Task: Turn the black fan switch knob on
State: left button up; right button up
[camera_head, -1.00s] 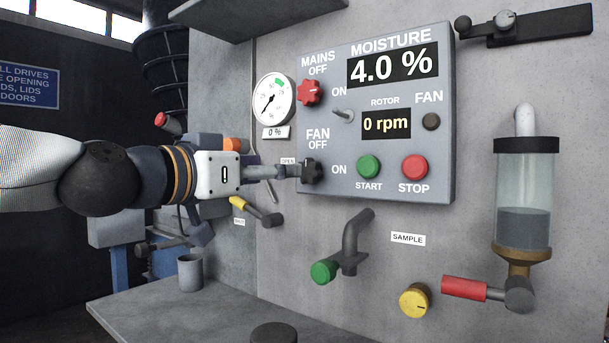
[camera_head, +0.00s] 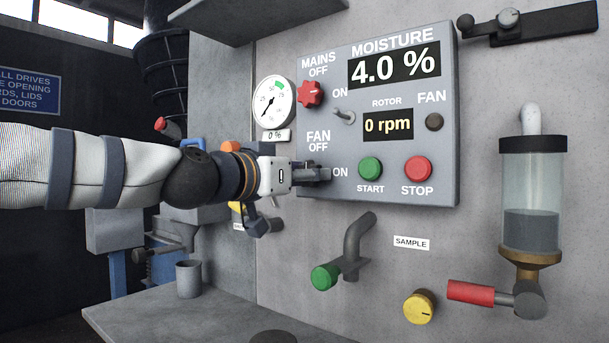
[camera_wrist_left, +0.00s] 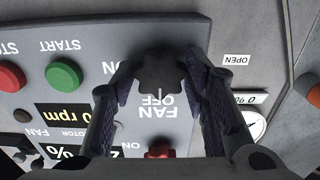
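The black fan switch knob (camera_wrist_left: 162,72) is a lobed knob on the grey control panel (camera_head: 440,185). In the left wrist view it sits between my two fingers, with its pale mark toward the FAN OFF label. In the head view my left gripper (camera_head: 318,173) covers the knob. My left gripper also shows in the left wrist view (camera_wrist_left: 158,72), its fingers spread on either side of the knob. Their tips are very close to its edges; I cannot tell whether they touch it. My right gripper is not in view.
Above the fan knob is the red mains knob (camera_head: 311,94) with a toggle lever (camera_head: 344,117) beside it. Green start (camera_head: 370,168) and red stop (camera_head: 417,169) buttons lie to the right. A sample pipe with a green end (camera_head: 325,276) juts out below. A gauge (camera_head: 273,102) is at upper left.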

pick_arm(q)
jog(key=shift+m, duration=0.4)
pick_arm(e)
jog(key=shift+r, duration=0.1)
pick_arm(q)
jog(key=m+p, duration=0.1)
jog(key=m, duration=0.7)
jog(key=m+p, duration=0.1)
jog(key=m, duration=0.4)
jog(key=shift+m, duration=1.9)
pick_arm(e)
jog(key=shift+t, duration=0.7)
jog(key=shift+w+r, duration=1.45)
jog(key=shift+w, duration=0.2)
pick_arm(q)
jog(key=shift+m, duration=0.3)
jog(key=o, duration=1.1)
